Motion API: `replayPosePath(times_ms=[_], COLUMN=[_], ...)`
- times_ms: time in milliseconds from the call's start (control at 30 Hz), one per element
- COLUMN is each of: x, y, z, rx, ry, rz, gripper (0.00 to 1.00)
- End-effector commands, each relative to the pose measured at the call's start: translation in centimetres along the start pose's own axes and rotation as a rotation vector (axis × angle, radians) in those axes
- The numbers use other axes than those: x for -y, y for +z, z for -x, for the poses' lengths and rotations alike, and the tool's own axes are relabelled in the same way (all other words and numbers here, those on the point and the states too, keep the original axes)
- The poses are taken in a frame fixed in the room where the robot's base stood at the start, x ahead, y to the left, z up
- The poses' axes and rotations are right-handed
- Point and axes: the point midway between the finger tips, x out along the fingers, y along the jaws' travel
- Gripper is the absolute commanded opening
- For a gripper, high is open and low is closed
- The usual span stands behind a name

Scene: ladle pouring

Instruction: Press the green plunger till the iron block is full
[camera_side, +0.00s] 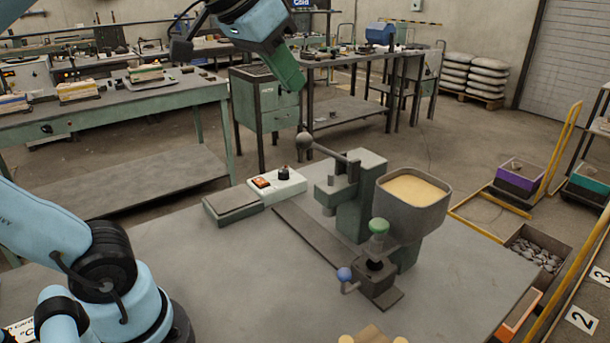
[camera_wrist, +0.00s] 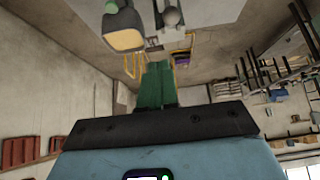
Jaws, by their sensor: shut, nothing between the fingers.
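The green plunger (camera_side: 379,226) stands upright, its rounded knob raised above a small dark metal block (camera_side: 378,283) on the bench. I cannot tell whether this is the iron block, and its inside is hidden. A grey hopper (camera_side: 412,219) holding pale, sandy material stands just behind the plunger. The hopper also shows in the wrist view (camera_wrist: 122,12). My gripper (camera_side: 296,84) has green fingers, shut and empty, high above the bench, up and left of the plunger and apart from it. The fingers also show in the wrist view (camera_wrist: 156,70).
A lever with a grey ball knob (camera_side: 304,141) sticks out left of the hopper stand (camera_side: 362,205). A blue knob (camera_side: 344,274) is beside the plunger. A white switch box (camera_side: 288,187) and grey pad (camera_side: 233,203) lie further left. The bench (camera_side: 240,265) front is mostly clear.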

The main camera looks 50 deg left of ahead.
Motion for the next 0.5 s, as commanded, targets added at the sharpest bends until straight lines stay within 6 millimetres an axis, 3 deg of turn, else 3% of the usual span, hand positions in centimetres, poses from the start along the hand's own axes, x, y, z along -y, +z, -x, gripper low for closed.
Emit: replayPosePath(times_ms=[100,367,500], x=[0.0,0.0,-1.7], y=[-1.7,-4.2,-6.0], z=[2.3,5.8,4.7], rx=[0.000,0.000,-0.029], ry=[0.000,0.000,0.042], rz=[0.000,0.000,0.091], gripper=[0.00,0.00,0.00])
